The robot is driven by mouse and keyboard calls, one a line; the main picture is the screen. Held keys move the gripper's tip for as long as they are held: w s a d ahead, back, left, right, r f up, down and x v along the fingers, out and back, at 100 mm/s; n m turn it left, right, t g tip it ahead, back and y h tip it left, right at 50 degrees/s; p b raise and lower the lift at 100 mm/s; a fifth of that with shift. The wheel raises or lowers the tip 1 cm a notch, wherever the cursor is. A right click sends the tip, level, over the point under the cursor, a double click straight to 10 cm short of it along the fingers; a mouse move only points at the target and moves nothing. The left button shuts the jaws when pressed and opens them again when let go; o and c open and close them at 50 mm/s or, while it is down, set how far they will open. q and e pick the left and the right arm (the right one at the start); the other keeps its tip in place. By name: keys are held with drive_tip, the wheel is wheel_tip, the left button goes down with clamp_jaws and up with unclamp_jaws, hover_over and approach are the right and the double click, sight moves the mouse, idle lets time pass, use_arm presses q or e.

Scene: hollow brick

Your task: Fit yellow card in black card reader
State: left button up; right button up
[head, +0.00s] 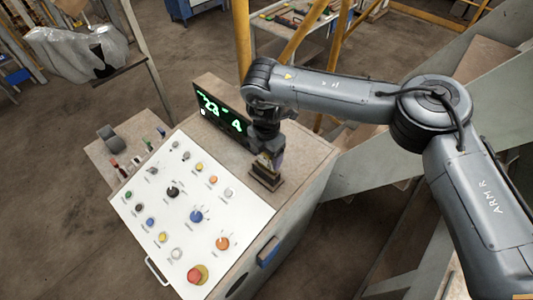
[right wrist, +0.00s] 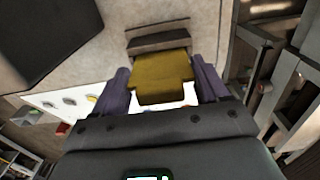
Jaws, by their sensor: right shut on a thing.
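The yellow card (right wrist: 162,82) is between the two fingers of my right gripper (right wrist: 164,88) in the right wrist view. The gripper is shut on it. The card's far edge meets the black card reader (right wrist: 160,42); I cannot tell whether it is inside the slot. In the head view the card reader (head: 265,178) stands on the console top, and my right gripper (head: 267,160) points down right over it. The card is mostly hidden there by the fingers. My left gripper is not in view.
A dark screen with green marks (head: 221,113) stands on the console beside the gripper. The white panel (head: 140,217) with several knobs and buttons slopes down in front, with a red button (head: 196,274) low on it. The console top right of the reader is clear.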

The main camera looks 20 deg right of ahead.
drive_tip(key=o, duration=1.1)
drive_tip(key=shift+c, duration=0.2)
drive_tip(key=shift+r, duration=0.45)
wheel_tip(320, 180, up, 9)
drive_tip(key=shift+f+b, duration=0.1)
drive_tip(key=shift+b, duration=0.55)
drive_tip(key=shift+r, duration=0.5)
